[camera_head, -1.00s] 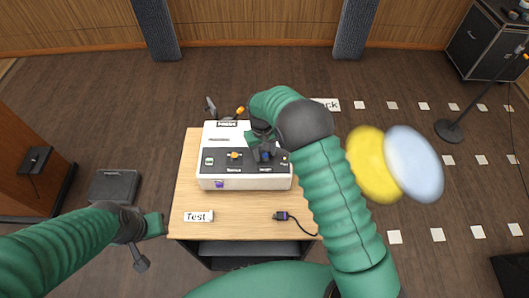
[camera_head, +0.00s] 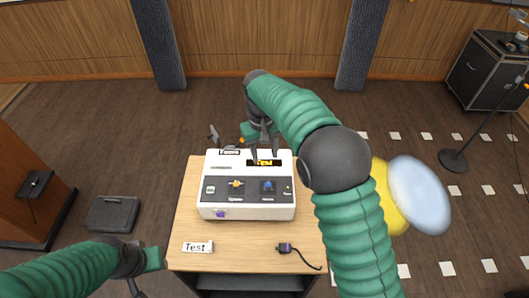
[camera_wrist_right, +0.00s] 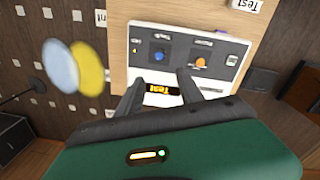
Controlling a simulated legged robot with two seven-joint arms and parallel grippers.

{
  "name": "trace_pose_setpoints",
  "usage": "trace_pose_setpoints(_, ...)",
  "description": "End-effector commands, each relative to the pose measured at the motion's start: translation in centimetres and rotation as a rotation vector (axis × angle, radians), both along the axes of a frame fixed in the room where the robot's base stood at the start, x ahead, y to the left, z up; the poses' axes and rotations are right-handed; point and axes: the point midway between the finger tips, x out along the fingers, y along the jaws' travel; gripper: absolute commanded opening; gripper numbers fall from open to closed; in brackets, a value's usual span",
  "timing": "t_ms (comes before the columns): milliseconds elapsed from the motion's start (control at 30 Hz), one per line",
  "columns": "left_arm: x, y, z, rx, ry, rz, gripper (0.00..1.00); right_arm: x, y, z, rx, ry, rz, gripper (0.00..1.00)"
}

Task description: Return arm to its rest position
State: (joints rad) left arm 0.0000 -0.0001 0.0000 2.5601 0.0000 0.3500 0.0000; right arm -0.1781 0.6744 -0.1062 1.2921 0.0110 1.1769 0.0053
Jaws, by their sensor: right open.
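A white control box (camera_head: 248,208) with a dark panel stands on the wooden table (camera_head: 240,256). It carries an orange knob (camera_head: 236,184), a blue knob (camera_head: 268,187) and a lit display reading "Test" (camera_head: 265,162). My right gripper (camera_head: 263,156) is open and empty, over the back edge of the box near the display. In the right wrist view its two fingers (camera_wrist_right: 159,92) are apart with the display between them, and the box (camera_wrist_right: 180,72) lies beyond. My left arm (camera_head: 120,262) enters at the lower left; its fingers show too little to tell their state.
A "Test" label (camera_head: 197,247) and a dark plug with a cable (camera_head: 285,249) lie on the table's front. Blurred yellow (camera_head: 392,205) and pale blue (camera_head: 420,190) discs show right of my right arm. A microphone stand (camera_head: 454,160) is at the far right.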

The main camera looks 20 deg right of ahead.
Motion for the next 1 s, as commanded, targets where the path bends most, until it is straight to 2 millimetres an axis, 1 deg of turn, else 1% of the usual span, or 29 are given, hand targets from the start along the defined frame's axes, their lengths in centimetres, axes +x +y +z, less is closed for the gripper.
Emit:
trace_pose_setpoints(33, 0.0, 0.0, -0.1, 0.000, 0.000, 0.000, 0.36, 0.0, 0.0, 0.5, 0.000, -0.002, 0.000, 0.44)
trace_pose_setpoints(167, 0.0, 0.0, -0.1, 0.000, 0.000, 0.000, 0.36, 0.0, 0.1, 1.1, 0.000, 0.001, 0.000, 0.44)
trace_pose_setpoints(567, 0.0, 0.0, -0.1, 0.000, 0.000, 0.000, 0.36, -0.1, 0.0, 1.1, 0.000, 0.000, 0.000, 0.44)
trace_pose_setpoints(667, 0.0, 0.0, -0.2, 0.000, 0.000, 0.000, 0.36, -0.8, -0.4, 0.9, 0.006, -0.010, -0.006, 0.44)
trace_pose_setpoints(767, 0.0, 0.0, -0.3, 0.000, 0.000, 0.000, 0.36, -3.3, -1.5, 0.1, 0.022, -0.039, -0.024, 0.44)
trace_pose_setpoints(867, 0.0, 0.0, -0.6, 0.000, 0.000, 0.000, 0.36, -7.4, -2.6, -1.3, 0.043, -0.088, -0.043, 0.44)
trace_pose_setpoints(900, 0.0, 0.0, -0.6, 0.000, 0.000, 0.000, 0.36, -9.4, -3.0, -2.0, 0.048, -0.108, -0.050, 0.44)
trace_pose_setpoints(967, 0.0, 0.0, -0.7, 0.000, 0.000, 0.000, 0.36, -12.4, -3.5, -3.0, 0.056, -0.139, -0.058, 0.44)
trace_pose_setpoints(1000, 0.0, 0.0, -0.8, 0.000, 0.000, 0.000, 0.36, -14.5, -3.8, -3.7, 0.060, -0.156, -0.063, 0.44)
